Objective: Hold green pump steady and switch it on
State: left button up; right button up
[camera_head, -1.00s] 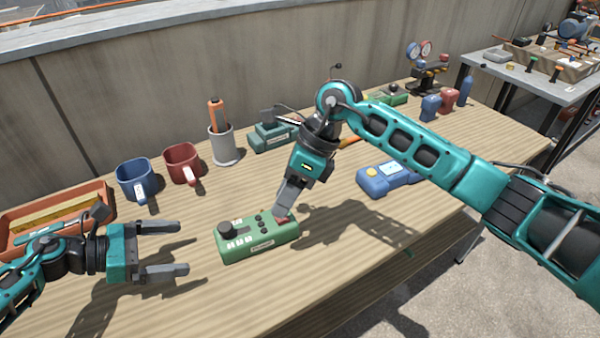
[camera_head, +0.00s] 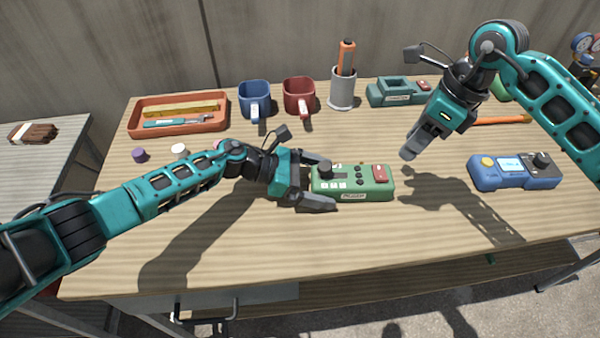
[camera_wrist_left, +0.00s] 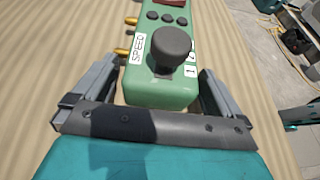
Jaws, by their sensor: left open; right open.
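The green pump (camera_head: 352,183) lies on the wooden table, with a black knob at its left end, small black buttons in the middle and a red switch (camera_head: 380,174) at its right end. My left gripper (camera_head: 325,184) is open, its fingers on either side of the pump's knob end. In the left wrist view the pump (camera_wrist_left: 160,88) sits between the two spread fingers, with a gap visible by each; its black knob points up and a "SPEED" label shows. My right gripper (camera_head: 408,153) is above the table, to the right of the pump, apart from it and pointing down.
A blue device (camera_head: 514,172) lies to the right. Behind stand a blue mug (camera_head: 254,99), a red mug (camera_head: 299,97), a grey cup (camera_head: 342,90) and a teal device (camera_head: 392,93). An orange tray (camera_head: 150,127) is back left. The front of the table is clear.

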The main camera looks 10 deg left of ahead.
pick_arm(q)
jog(key=shift+x, duration=0.9)
